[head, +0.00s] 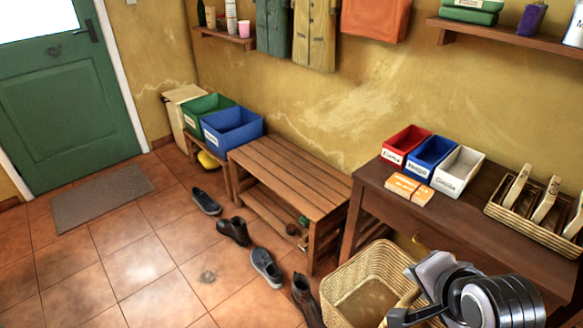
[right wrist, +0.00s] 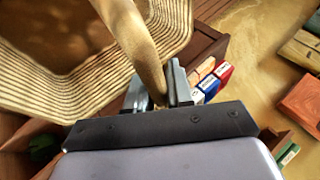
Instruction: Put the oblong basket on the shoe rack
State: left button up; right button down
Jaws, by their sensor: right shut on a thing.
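The oblong basket (head: 335,282), pale woven wicker, hangs at the lower right of the head view, in front of the dark table. My right gripper (head: 402,298) is shut on its handle. In the right wrist view the thick tan handle rises between the fingers (right wrist: 160,88), and the woven basket wall (right wrist: 60,92) fills the upper left. The basket looks empty and its opening faces up in the head view. The shoe rack (head: 285,170) is a slatted wooden bench against the wall, left of and beyond the basket. Its top is bare. My left gripper is not in view.
A dark table (head: 455,215) at right carries small bins, orange cards and a wicker tray (head: 527,228). Several shoes (head: 265,266) lie on the floor before the rack. Green and blue bins (head: 232,128) stand left of it. Coats and shelves hang above.

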aim_at(310, 184)
jog(key=i+j+z, duration=0.1)
jog(key=i+j, duration=0.2)
jog(key=i+j+z, duration=0.1)
jog(key=i+j, duration=0.25)
jog(key=i+j+z, duration=0.1)
jog(key=i+j, duration=0.3)
jog(key=i+j+z, duration=0.1)
jog(key=i+j, duration=0.2)
jog(key=i+j+z, duration=0.15)
jog(key=i+j, duration=0.15)
jog(key=j, duration=0.2)
jog(key=i+j+z, duration=0.1)
jog(key=i+j, duration=0.2)
jog(key=j, duration=0.2)
jog(key=i+j+z, duration=0.1)
jog(key=i+j, duration=0.15)
jog(key=j, duration=0.2)
